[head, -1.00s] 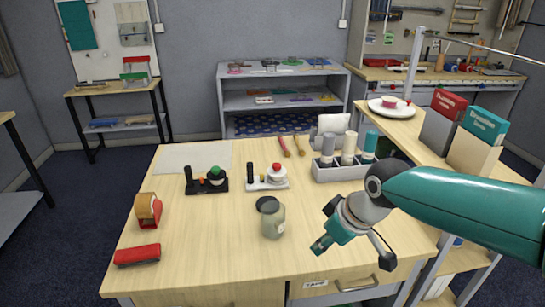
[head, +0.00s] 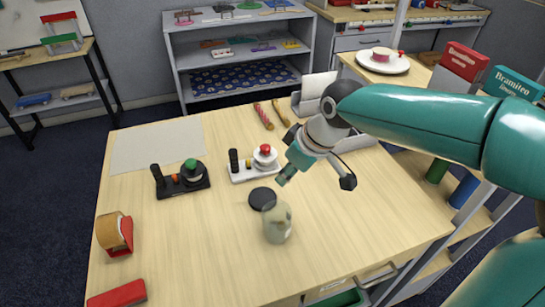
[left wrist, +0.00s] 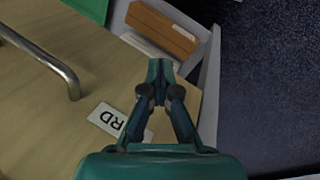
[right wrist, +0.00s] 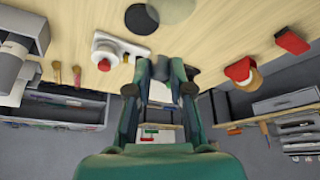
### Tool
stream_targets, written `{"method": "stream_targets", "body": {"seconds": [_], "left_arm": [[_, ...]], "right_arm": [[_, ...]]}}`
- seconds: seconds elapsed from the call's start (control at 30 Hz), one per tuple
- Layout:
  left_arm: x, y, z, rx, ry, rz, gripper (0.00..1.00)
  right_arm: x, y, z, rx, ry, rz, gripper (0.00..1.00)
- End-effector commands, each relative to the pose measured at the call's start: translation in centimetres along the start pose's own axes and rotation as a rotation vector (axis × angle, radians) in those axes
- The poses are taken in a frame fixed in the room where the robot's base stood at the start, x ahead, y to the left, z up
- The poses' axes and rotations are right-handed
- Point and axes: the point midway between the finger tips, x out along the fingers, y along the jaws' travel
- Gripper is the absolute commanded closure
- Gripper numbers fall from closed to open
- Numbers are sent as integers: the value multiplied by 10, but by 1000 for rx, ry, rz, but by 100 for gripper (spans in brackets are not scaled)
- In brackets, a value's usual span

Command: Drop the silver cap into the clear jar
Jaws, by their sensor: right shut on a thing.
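The clear jar (head: 278,224) stands open and upright on the table, with its round black lid (head: 262,199) lying beside it. In the right wrist view the jar (right wrist: 172,10) shows at the top edge, next to the lid (right wrist: 141,19). My right gripper (head: 316,180) is up and to the right of the jar in the head view. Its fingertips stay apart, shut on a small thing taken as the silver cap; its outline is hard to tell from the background. My left gripper (left wrist: 158,68) is shut and empty beside the table's drawer front, out of the head view.
A white device with a red knob (head: 265,155) and a black one with a green knob (head: 192,171) stand behind the jar. The table right of the jar is clear.

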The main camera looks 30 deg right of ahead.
Motion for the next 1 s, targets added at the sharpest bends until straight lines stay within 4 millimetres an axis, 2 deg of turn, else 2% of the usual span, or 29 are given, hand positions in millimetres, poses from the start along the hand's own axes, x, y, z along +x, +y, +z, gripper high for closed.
{"method": "stream_targets", "body": {"seconds": [0.17,0.6,1.0], "left_arm": [[7,-3,1,0,-2,0,100],[41,-15,0,0,-1,0,100],[44,-16,0,0,-1,0,100]], "right_arm": [[9,-2,1,-7,0,-3,96],[51,-2,19,-8,0,-3,96],[56,-2,21,-8,0,-3,96]]}}
